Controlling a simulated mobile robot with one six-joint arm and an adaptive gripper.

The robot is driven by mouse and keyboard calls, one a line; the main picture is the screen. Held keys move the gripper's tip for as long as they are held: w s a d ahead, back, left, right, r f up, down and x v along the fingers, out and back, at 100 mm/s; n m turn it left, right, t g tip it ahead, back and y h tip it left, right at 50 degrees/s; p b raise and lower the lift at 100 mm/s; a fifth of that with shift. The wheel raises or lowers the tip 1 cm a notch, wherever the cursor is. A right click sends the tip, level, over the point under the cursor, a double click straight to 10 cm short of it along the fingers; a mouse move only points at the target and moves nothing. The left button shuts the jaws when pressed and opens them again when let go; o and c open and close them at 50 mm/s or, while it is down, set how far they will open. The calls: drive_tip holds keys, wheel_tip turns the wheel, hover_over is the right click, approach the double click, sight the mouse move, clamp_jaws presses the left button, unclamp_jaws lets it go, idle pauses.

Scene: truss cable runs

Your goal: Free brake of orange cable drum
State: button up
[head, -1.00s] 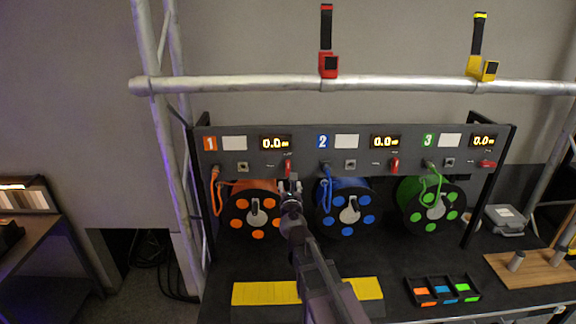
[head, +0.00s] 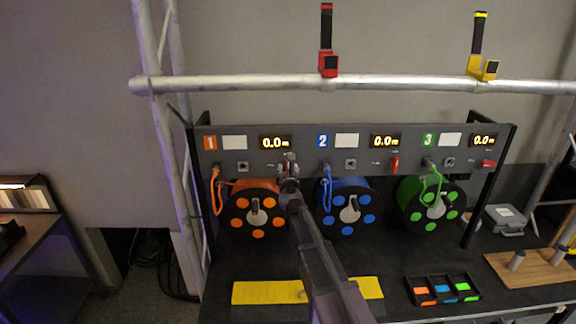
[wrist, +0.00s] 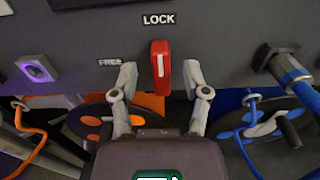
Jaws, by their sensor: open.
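The orange cable drum (head: 255,211) sits under panel section 1, with a crank handle on its black face; part of it also shows in the wrist view (wrist: 150,103). Its red brake lever (wrist: 160,68) stands upright on the panel, its top just under the LOCK label (wrist: 158,20). The FREE label (wrist: 109,62) is to the lever's left. My gripper (wrist: 158,84) is open, with one finger on each side of the lever. In the head view my gripper (head: 289,172) hides this lever.
The blue drum (head: 345,209) and green drum (head: 431,205) stand to the right. An orange cable (head: 214,190) and blue cable (head: 326,190) hang beside my gripper.

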drive_tip(key=shift+w, duration=1.4)
clamp_jaws()
